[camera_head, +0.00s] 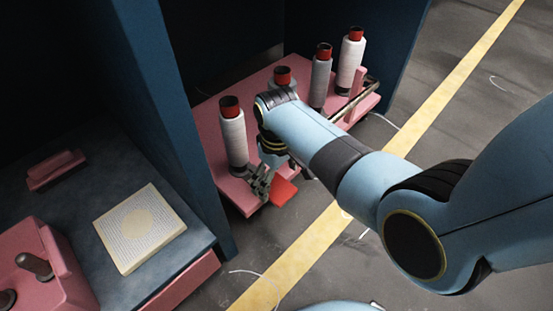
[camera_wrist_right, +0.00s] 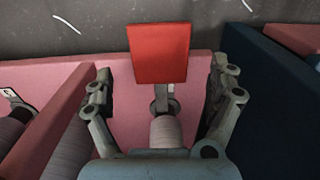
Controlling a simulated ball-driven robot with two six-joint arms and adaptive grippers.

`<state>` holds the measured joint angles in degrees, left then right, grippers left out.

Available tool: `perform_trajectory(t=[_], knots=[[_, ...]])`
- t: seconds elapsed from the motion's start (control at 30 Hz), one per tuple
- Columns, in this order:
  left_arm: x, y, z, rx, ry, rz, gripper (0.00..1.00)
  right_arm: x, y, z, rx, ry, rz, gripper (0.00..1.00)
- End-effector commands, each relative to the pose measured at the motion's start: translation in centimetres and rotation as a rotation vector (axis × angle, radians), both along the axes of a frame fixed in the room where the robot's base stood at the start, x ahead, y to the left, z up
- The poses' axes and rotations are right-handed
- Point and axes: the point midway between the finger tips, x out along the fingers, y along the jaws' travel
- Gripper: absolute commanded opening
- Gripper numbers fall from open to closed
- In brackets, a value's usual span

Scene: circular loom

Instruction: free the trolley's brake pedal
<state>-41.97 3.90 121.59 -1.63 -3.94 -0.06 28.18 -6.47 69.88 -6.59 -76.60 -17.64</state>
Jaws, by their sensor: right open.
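The brake pedal is a flat red plate (camera_head: 284,191) at the near end of the pink trolley (camera_head: 241,201). In the right wrist view the red pedal (camera_wrist_right: 159,53) is on a short grey stem, in front of the pink trolley wall. My right gripper (camera_head: 262,184) is open beside the pedal in the head view. In the wrist view its two fingers (camera_wrist_right: 160,98) are spread on either side of the stem, with the plate beyond the tips. I cannot see contact. My left gripper is not in view.
White bobbins with red tops, such as the near one (camera_head: 233,137), stand on the trolley between dark blue panels (camera_head: 172,95). A metal handle bar (camera_head: 349,101) is at its far side. A workbench with a cream book (camera_head: 140,228) is at left. Grey floor with a yellow line (camera_head: 410,125) is at right.

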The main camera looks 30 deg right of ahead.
Motion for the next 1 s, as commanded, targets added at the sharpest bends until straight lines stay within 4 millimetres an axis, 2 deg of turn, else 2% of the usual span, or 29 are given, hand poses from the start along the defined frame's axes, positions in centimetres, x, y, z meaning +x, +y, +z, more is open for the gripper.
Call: perform_trajectory(t=[0.2, 0.4, 0.57, 1.0], knots=[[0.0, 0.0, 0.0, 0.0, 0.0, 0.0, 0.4, 0.1, 0.0, 5.1, 0.001, -0.005, 0.0, 0.9], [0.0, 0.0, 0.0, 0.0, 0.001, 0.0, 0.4, 0.1, 0.1, 8.1, 0.002, -0.005, 0.0, 0.9], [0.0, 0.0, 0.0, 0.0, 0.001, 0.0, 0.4, 0.1, 0.1, 8.9, 0.001, -0.003, 0.001, 0.9], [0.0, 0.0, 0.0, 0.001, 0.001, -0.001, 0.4, 0.1, 0.1, 8.9, 0.001, -0.003, 0.001, 0.9]])
